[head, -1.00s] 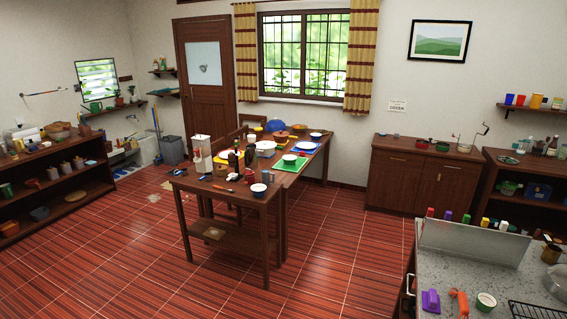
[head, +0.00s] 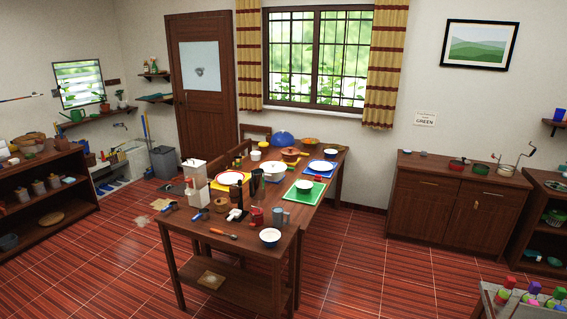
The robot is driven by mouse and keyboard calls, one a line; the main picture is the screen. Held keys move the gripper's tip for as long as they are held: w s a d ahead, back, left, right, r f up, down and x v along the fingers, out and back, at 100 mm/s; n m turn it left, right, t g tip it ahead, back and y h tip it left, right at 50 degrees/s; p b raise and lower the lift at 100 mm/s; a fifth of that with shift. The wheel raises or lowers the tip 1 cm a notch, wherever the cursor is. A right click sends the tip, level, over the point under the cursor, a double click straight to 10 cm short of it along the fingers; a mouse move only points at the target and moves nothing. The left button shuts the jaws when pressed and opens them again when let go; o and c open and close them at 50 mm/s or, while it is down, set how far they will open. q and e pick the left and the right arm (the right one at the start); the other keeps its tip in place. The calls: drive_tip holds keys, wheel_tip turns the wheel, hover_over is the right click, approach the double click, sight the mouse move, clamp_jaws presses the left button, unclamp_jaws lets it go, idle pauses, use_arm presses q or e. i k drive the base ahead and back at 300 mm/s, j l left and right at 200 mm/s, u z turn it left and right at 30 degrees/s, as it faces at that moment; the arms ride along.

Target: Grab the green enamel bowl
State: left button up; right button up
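A small green bowl-like vessel (head: 480,169) sits on top of the wooden sideboard by the back wall, to the right of a red one (head: 456,164). It is too small to tell whether it is enamel. A pale bowl (head: 304,186) stands on a green mat on the long table; its rim colour is hard to make out. A white bowl with a bluish inside (head: 270,237) stands at the table's near end. Neither of my grippers is in the head view.
The cluttered wooden table (head: 205,237) stands mid-room. The sideboard (head: 420,200) is at the back right, and a corner of a counter (head: 490,298) with colourful bottles shows at the lower right. Tiled floor (head: 375,270) between them is clear.

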sight(304, 187)
drive_tip(key=i+l+z, duration=0.2)
drive_tip(key=i+z, duration=0.15)
drive_tip(key=i, duration=0.35)
drive_tip(key=i+z, duration=0.35)
drive_tip(key=i, duration=0.35)
drive_tip(key=i+j+z, duration=0.15)
drive_tip(key=i+z, duration=0.2)
drive_tip(key=i, duration=0.4)
drive_tip(key=i+u, duration=0.1)
drive_tip(key=i, duration=0.4)
drive_tip(key=i+l+u, duration=0.15)
drive_tip(key=i, duration=0.35)
drive_tip(key=i+l+u, duration=0.1)
drive_tip(key=i, duration=0.4)
